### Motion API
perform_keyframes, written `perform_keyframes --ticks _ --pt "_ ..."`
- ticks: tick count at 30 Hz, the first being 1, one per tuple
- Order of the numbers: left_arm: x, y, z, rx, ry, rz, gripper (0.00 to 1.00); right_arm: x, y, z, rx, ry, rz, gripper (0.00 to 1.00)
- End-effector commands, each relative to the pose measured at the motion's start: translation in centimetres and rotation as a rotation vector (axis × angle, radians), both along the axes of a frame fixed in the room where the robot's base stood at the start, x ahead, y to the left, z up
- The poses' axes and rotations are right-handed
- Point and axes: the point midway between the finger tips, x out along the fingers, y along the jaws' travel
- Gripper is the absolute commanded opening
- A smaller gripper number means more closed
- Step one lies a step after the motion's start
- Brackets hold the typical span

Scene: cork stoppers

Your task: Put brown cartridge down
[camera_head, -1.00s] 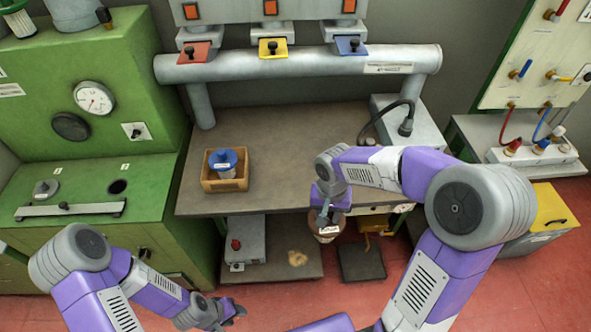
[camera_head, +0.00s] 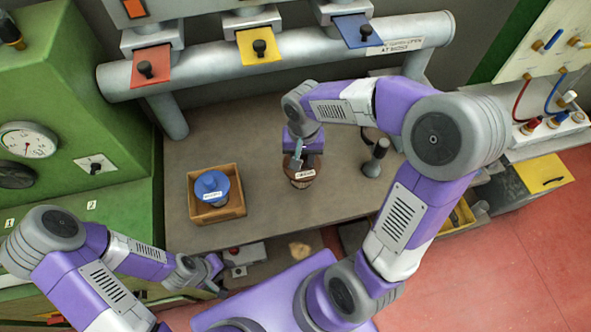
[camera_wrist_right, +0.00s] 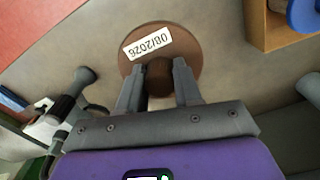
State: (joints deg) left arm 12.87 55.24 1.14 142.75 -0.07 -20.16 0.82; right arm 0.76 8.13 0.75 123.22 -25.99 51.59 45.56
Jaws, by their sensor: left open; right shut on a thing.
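The brown cartridge (camera_head: 302,181) is a round brown piece with a white label on top. In the head view it is at the middle of the grey-brown table (camera_head: 330,205), under my right gripper (camera_head: 303,163). In the right wrist view the brown cartridge (camera_wrist_right: 188,62) shows its round lid, a dated label and a knob. My right gripper (camera_wrist_right: 158,85) is shut on that knob. I cannot tell whether its bottom touches the table. My left gripper (camera_head: 213,275) is open and empty, low in front of the table's front edge.
A wooden box (camera_head: 232,208) with a blue-lidded cartridge (camera_head: 211,187) stands to the left on the table. A grey stand with a black knob (camera_head: 376,158) is close on the right. A large grey pipe (camera_head: 205,75) with coloured plates runs behind.

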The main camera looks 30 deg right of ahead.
Motion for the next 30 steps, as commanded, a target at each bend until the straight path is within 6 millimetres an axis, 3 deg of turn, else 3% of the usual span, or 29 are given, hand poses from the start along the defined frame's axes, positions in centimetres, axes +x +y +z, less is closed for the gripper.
perform_keyframes --ticks 4,11,17,29,30 --pt "0.0 0.0 -0.7 0.000 0.000 0.000 0.43 -0.1 0.0 -3.1 0.000 0.004 0.001 0.00" --pt "0.0 0.0 -1.0 0.000 0.000 0.000 0.43 0.0 0.0 -4.9 0.000 0.001 0.002 0.00" --pt "0.0 0.0 -1.5 0.000 -0.001 0.000 0.43 -0.1 0.0 -7.7 0.000 0.004 0.002 0.00" --pt "0.0 0.0 -1.9 0.000 -0.001 0.000 0.43 0.0 0.0 -8.3 0.000 -0.001 0.001 0.00" --pt "0.0 0.0 -1.8 0.000 -0.001 0.000 0.43 0.0 0.0 -8.2 0.000 0.001 0.001 0.40"
